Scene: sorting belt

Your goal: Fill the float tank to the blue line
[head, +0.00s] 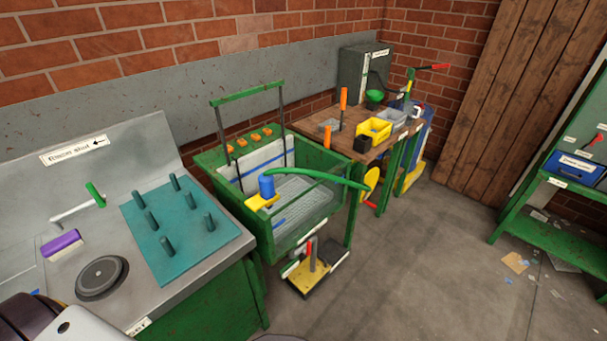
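The float tank (215,190) is an open green tub in the middle of the head view, with a green-topped frame rising over it. A blue line (262,170) runs across the pale panel on its inner back wall. A rippled, pale surface (303,194) shows inside, lower than that line; I cannot tell its exact level. A blue cylinder (267,187) on a yellow plate (262,202) stands at the tank's front, and a curved green bar (325,177) reaches right from it. Neither of my grippers shows; only part of my arm is at the bottom left.
A metal counter (215,262) at left holds a teal peg mat (175,220), a purple-backed brush (61,243), a round drain (102,277) and a green-handled tap (95,194). A wooden bench (352,148) with yellow and grey bins stands behind right.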

